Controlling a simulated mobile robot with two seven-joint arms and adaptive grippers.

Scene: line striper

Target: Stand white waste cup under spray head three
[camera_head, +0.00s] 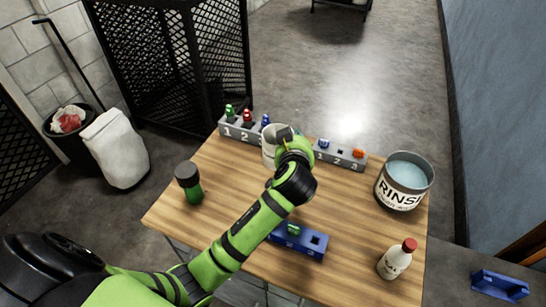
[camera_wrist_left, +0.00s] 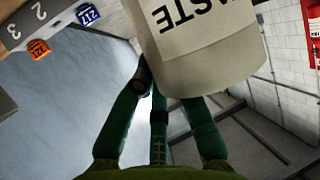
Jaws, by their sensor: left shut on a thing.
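The white waste cup (camera_head: 268,148) is at the back of the wooden table; in the left wrist view it shows large and tilted, with "WASTE" lettering (camera_wrist_left: 205,50). My left gripper (camera_head: 285,135) is shut on it and hides its right side in the head view. The cup is in front of the right end of the left grey rack (camera_head: 236,131), which holds green, red and blue heads. Numbers 1 and 2 show; number three is hidden behind the cup. The blue head (camera_head: 266,119) is just behind the cup rim. I cannot tell whether the cup touches the table. My right gripper is not in view.
A second grey rack (camera_head: 337,157) with blue and orange pieces stands close to the right of my gripper. The table's left-middle is clear.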

